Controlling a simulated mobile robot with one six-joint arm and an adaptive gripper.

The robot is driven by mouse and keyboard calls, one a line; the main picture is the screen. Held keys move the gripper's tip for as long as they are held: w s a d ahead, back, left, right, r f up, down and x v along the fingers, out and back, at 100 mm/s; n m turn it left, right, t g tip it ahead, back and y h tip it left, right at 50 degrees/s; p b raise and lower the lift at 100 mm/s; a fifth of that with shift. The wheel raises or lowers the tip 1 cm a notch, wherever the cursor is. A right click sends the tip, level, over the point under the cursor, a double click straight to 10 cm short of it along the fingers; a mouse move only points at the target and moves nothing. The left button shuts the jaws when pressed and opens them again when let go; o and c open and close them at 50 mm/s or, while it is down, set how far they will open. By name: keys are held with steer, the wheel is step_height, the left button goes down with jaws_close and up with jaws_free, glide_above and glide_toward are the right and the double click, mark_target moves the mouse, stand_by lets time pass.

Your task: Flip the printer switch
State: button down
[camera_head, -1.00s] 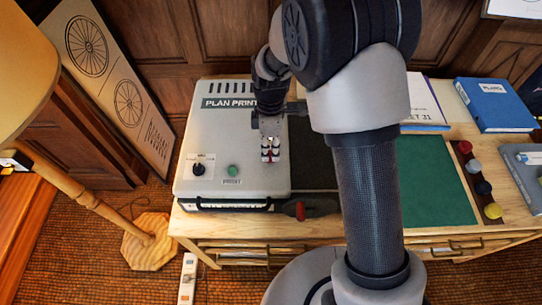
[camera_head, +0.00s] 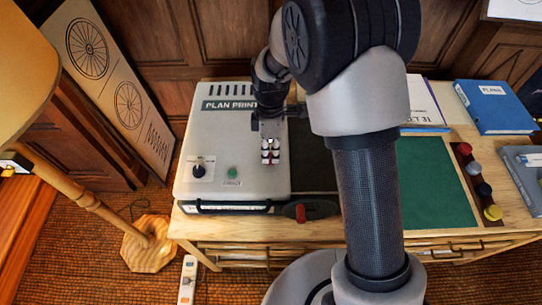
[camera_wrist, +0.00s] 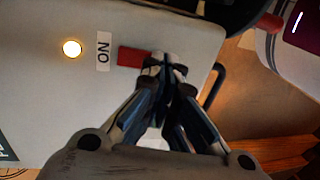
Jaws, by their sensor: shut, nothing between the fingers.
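The plan printer (camera_head: 215,140) is a pale grey box on the left of the desk. In the wrist view, its pale top (camera_wrist: 60,100) carries a small red switch (camera_wrist: 133,57) beside an "ON" label (camera_wrist: 103,52). A round lamp (camera_wrist: 72,48) next to the label glows warm white. My gripper (camera_head: 270,160) is over the right front of the printer, pointing down. In the wrist view my gripper (camera_wrist: 168,66) has its fingertips together at the right end of the red switch, hiding that end. I cannot tell whether they touch it.
A black knob (camera_head: 198,170) and green button (camera_head: 232,173) are on the printer's left front. A dark oval object with a red part (camera_head: 301,213) lies close to its right front corner. A green mat (camera_head: 435,180) and blue binder (camera_head: 492,105) are farther right.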

mark_target(271, 163)
steer(key=shift+f+b, duration=0.7)
steer(key=shift+f, duration=0.4)
stand_by(0.7)
steer(key=shift+r+p, duration=2.7)
steer(key=shift+r, duration=0.85)
steer(key=s+d+r+m+t+b, duration=0.1)
steer(key=s+d+r+m+t, duration=0.1)
steer(key=s+d+r+m, duration=0.3)
steer(key=s+d+r+m+t+b, duration=0.1)
steer(key=s+r+m, duration=0.2)
steer(key=r, duration=0.4)
steer(key=s+d+r+m+t, duration=0.2)
steer(key=s+d+r+m, duration=0.2)
steer(key=r, duration=0.3)
steer(key=s+d+m+t+b, duration=0.1)
steer(key=s+d+m, duration=0.1)
steer(key=s+m, duration=0.3)
steer(key=s, duration=0.3)
steer(key=shift+d+r+m+t, duration=0.15)
steer(key=shift+d+m+t, duration=0.15)
steer(key=shift+t, duration=0.1)
